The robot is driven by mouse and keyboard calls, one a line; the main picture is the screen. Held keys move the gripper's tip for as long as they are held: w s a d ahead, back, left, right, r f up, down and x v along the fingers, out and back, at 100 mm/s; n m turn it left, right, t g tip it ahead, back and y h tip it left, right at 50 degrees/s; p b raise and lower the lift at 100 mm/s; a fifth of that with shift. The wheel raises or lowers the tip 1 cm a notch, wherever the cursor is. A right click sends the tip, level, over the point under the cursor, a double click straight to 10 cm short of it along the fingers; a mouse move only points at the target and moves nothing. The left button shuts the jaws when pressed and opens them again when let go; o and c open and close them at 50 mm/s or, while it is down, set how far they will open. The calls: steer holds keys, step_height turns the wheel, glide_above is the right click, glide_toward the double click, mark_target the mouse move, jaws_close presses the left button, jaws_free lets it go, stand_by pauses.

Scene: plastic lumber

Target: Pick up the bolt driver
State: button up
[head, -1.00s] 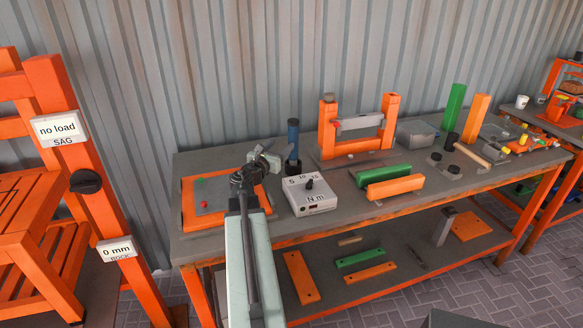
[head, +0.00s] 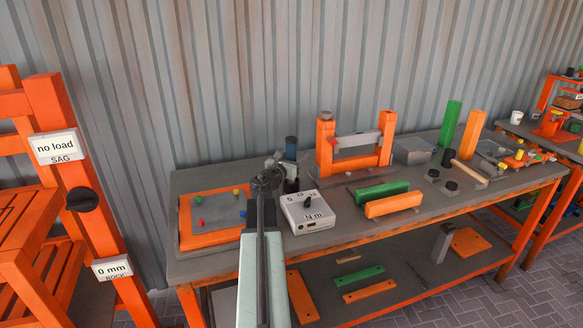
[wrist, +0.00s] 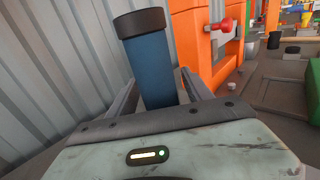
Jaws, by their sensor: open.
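The bolt driver looks to be the upright blue cylinder with a dark cap (head: 291,146), standing on the workbench at the back, behind the grey N m box. Its lower part is hidden by my arm. In the wrist view the blue cylinder (wrist: 158,72) rises between the two fingers of my gripper (wrist: 160,88). One finger is on each side and the jaws are open, with a gap visible on the right. I cannot tell whether the left finger touches it. In the head view my gripper (head: 284,165) is at the cylinder.
The grey N m dial box (head: 309,212) stands just right of my arm. An orange-edged board (head: 212,236) with coloured knobs lies to the left. An orange frame (head: 325,145) stands behind right, with green and orange bars in front. The corrugated wall is close behind.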

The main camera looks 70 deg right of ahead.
jaws_close()
